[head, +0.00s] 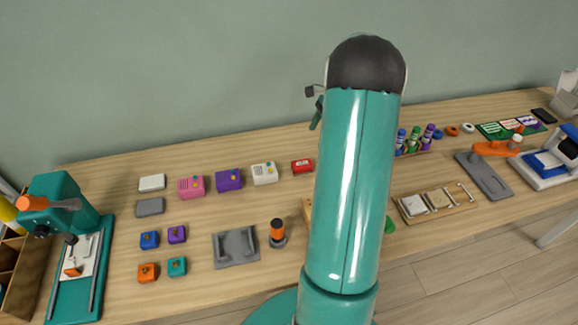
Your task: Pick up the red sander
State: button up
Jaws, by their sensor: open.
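A small red block (302,167) with a pale mark on top lies on the wooden bench, just left of my arm. It is the only clearly red thing I make out, and I cannot tell for sure that it is the sander. My gripper (316,112) is mostly hidden behind my arm. Only a small teal part and a dark piece show at the arm's upper left, above the bench and apart from the red block. I see nothing held.
Left of the red block stand white (264,173), purple (229,180) and pink (191,187) boxes. An orange-black tool (278,233) stands nearer, beside a grey tray (235,247). A teal machine (66,215) stands far left. My arm hides the middle of the bench (200,275).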

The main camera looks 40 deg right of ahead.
send_over(302, 163)
jog(key=s+d, duration=0.1)
jog(key=d, duration=0.1)
jog(key=f, duration=0.7)
jog(key=shift+s+f, duration=0.2)
jog(key=shift+f, duration=0.1)
jog(key=shift+x, duration=3.15)
jog(key=shift+w+r, duration=0.1)
jog(key=c, duration=1.2)
jog(key=shift+o, duration=0.2)
